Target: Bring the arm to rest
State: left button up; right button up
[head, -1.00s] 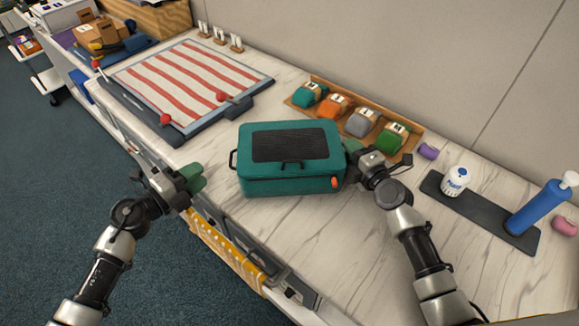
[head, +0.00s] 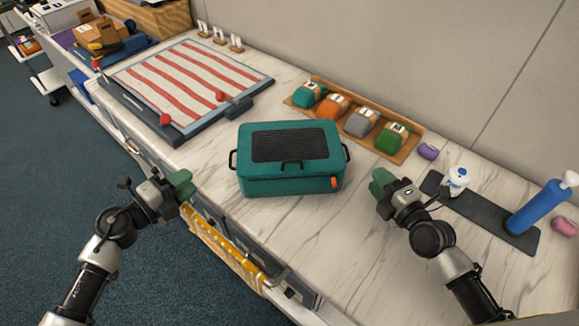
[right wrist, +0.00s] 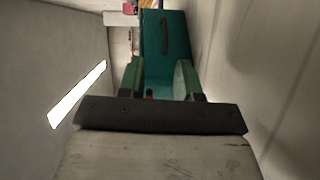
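My left gripper (head: 182,184) is off the counter's front edge, left of the teal case, with nothing seen in it; its finger gap is not clear. My right gripper (head: 380,184) is over the counter, just right of the teal case and apart from it. In the right wrist view its two green fingers (right wrist: 158,80) stand apart with the case beyond them and nothing between them. The teal case (head: 290,185) sits closed on the counter, with a dark top panel and handles at its sides; it also shows in the right wrist view (right wrist: 165,60).
The marble counter (head: 300,240) has clear room in front of the case. A wooden tray (head: 415,148) with several coloured pieces stands behind. A dark mat (head: 490,222) with a white bottle (head: 456,182) and blue bottle (head: 540,207) is at right. A striped board (head: 180,80) lies left.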

jog(key=shift+s+d, duration=0.1)
jog(key=shift+s, duration=0.15)
dwell(0.3)
